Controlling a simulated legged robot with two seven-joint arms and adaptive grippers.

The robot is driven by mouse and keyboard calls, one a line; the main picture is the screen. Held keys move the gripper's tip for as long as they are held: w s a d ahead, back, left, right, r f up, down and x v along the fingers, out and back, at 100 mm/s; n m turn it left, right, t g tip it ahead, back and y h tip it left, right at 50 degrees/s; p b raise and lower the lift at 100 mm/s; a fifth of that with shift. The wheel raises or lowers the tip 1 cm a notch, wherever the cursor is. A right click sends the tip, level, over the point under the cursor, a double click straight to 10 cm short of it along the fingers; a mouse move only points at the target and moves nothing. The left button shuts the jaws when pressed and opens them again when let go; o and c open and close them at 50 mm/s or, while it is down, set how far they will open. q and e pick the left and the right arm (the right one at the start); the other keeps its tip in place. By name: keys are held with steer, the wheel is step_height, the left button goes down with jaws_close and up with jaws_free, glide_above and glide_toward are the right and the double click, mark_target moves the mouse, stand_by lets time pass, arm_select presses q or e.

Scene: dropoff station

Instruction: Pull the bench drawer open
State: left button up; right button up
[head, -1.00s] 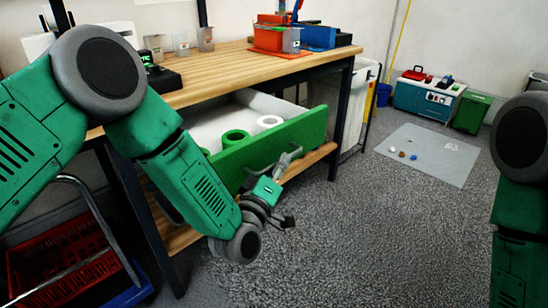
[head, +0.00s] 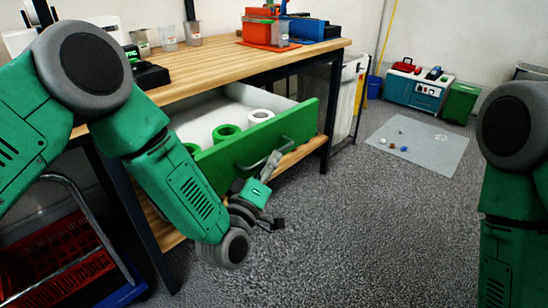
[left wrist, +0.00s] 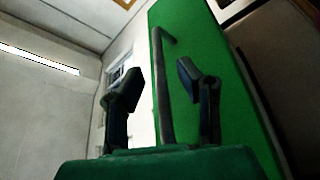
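The bench drawer (head: 222,158) has a green front and stands pulled out from under the bench top, its white inside showing. Its bar handle (head: 286,139) is on the outer face of the front; it also shows in the left wrist view (left wrist: 164,95). My left gripper (head: 270,163) is just outside the front, at the handle. In the left wrist view its two fingers (left wrist: 162,85) are spread, with the bar between them and gaps on both sides. My right arm shows at the right edge, but its gripper is out of view.
Green rolls (head: 228,132) and a white roll (head: 261,115) lie in the drawer. The wooden bench top (head: 230,62) carries bins and cups. A red crate (head: 60,262) is at lower left. The grey floor (head: 380,240) in front is clear; a mat (head: 425,155) lies farther back.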

arm_select(q)
steer(key=v, duration=1)
steer(key=s+a+f+m+g+y+p, duration=0.3)
steer(key=s+a+f+m+g+p, duration=0.4)
steer(key=s+f+g, duration=0.5)
steer(key=s+a+f+g+y+p, duration=0.1)
steer(key=s+a+g, duration=0.2)
steer(key=s+a, duration=0.3)
steer(key=s+a+f+m+g+y+p, duration=0.1)
steer(key=s+a+f+g+y, duration=0.1)
steer(key=s+a, duration=0.4)
steer(key=s+g, duration=0.1)
steer(key=s, duration=0.3)
steer(key=shift+s+a+m+g, duration=0.15)
steer(key=shift+s+m+g, duration=0.15)
steer(key=shift+g, duration=0.1)
